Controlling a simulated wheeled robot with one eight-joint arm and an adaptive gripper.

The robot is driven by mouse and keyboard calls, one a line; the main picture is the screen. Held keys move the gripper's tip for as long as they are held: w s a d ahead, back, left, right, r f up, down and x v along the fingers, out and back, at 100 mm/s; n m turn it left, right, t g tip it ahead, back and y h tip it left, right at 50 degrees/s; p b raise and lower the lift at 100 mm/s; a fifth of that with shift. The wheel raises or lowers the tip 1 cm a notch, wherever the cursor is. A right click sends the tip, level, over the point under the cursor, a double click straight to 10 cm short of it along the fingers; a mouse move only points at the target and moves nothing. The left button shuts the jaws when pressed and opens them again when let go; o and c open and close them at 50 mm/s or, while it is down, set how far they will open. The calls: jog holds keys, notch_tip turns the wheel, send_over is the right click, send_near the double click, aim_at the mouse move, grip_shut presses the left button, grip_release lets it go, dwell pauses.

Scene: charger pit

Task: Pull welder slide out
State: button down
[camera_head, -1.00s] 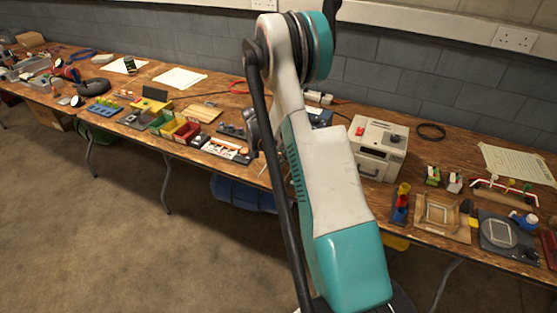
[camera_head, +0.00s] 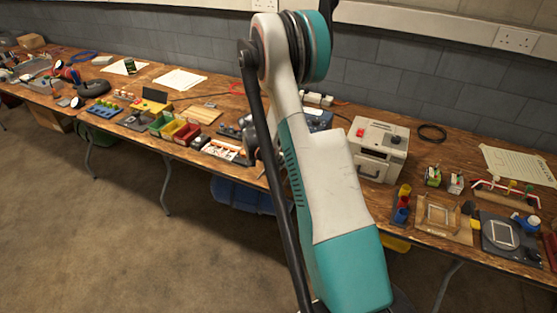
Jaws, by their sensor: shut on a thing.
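My white and teal arm covers the middle of the view. A grey metallic part at its far end (camera_head: 253,138) shows just left of the arm link, over the bench. My gripper's jaws are hidden behind the arm, so their hold cannot be seen. A beige box device (camera_head: 379,150) with a red button, a dark knob and a front handle stands on the bench right of the arm; it may be the welder. A blue device (camera_head: 319,119) is partly hidden behind the arm. No slide can be picked out for sure.
The long wooden bench (camera_head: 466,241) runs along a grey block wall. Left of the arm are coloured bins (camera_head: 173,128) and a white-fronted tray (camera_head: 221,148). Right of it are a wooden frame (camera_head: 437,216) and a dark scale-like device (camera_head: 500,235). The floor in front is open.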

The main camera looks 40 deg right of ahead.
jog(key=s+a, duration=0.1)
jog(key=a, duration=0.3)
jog(key=s+a+b, duration=0.1)
jog(key=a, duration=0.1)
jog(key=shift+s+a, duration=0.3)
jog(key=shift+s, duration=0.05)
jog(key=c, duration=1.5)
grip_release()
jog(key=shift+o, duration=0.2)
jog(key=v, duration=1.2)
